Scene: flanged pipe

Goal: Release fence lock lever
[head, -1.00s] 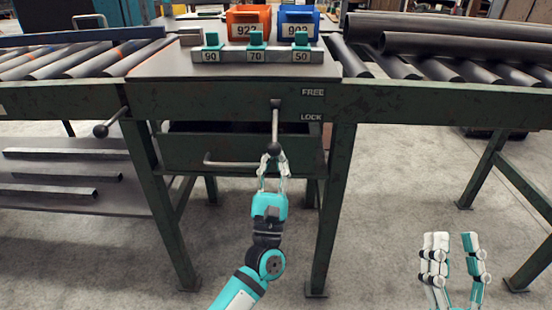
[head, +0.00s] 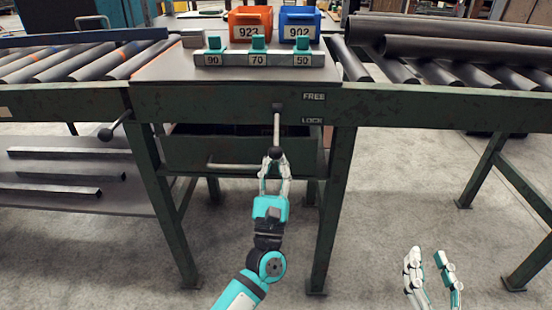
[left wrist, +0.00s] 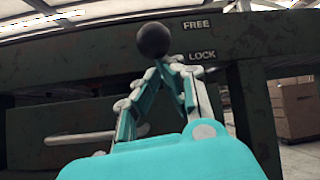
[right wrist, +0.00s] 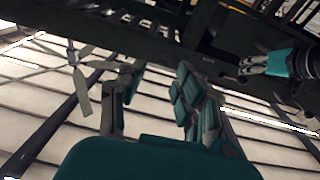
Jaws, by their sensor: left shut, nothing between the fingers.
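The fence lock lever (head: 277,127) hangs straight down from the front of the green frame, its black ball knob at the lower end. The FREE label (head: 313,97) and the LOCK label (head: 312,120) are to its right. The knob also shows in the left wrist view (left wrist: 153,40). My left gripper (head: 274,164) is just below the knob, its fingertips together and empty. In the left wrist view the fingertips meet right under the knob; I cannot tell whether they touch it. My right gripper (head: 427,254) is open and empty, low at the right.
A drawer with a bar handle (head: 236,163) is behind and left of the lever. Another ball-ended lever (head: 106,134) is further left. Stop blocks marked 90, 70 and 50 (head: 258,58) and two bins (head: 299,24) stand on top. Open floor is in front.

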